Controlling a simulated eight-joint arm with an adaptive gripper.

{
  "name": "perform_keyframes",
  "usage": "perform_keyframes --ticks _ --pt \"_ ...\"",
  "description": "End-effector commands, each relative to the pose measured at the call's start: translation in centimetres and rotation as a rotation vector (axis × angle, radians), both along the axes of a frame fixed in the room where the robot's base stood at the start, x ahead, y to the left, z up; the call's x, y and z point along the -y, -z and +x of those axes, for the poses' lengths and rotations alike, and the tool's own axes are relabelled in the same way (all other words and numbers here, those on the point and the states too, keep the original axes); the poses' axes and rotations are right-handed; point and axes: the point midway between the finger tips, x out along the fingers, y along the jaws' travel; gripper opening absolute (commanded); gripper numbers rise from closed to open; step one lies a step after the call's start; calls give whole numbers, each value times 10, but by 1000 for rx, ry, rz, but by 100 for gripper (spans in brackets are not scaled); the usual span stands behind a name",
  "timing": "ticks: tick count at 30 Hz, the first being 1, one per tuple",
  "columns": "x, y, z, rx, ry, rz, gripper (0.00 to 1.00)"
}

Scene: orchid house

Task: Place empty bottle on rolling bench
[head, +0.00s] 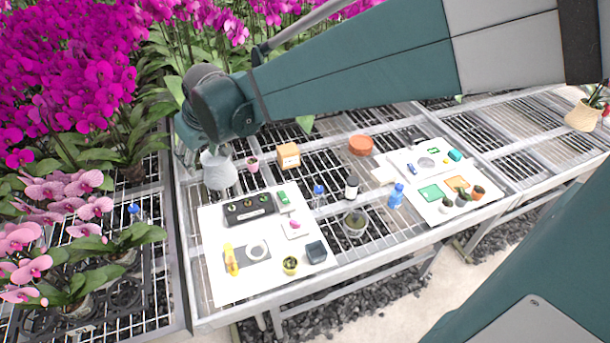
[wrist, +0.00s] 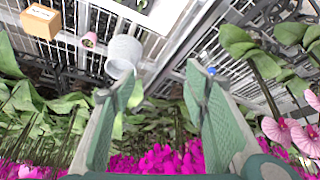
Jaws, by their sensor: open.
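My gripper (wrist: 163,75) is open, with nothing between its two green fingers in the wrist view. In the head view it is mostly hidden at the end of my arm, near the left edge of the metal mesh bench. A small blue-capped bottle (head: 134,210) stands on the left mesh bench beside the orchids; only its blue top (wrist: 211,70) shows clearly in the wrist view, beyond the right finger. Another clear, blue-capped bottle (head: 318,196) stands on the main mesh bench (head: 330,238). I cannot tell which one the task means.
A whitish bucket (head: 218,170) stands near my gripper. A white mat (head: 215,285) holds several small items. A cardboard box (head: 288,156), dark bottle (head: 352,187), blue bottle (head: 396,197) and glass pot (head: 355,223) stand on the bench. Pink orchids (head: 75,220) crowd the left.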

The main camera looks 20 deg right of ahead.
Motion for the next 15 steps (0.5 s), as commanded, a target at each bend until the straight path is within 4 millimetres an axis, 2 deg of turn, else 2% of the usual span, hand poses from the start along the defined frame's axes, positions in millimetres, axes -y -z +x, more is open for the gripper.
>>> perform_keyframes --ticks 3,15 --pt "24 -10 -18 8 33 3 45" --pt "94 -34 -76 37 141 15 45"
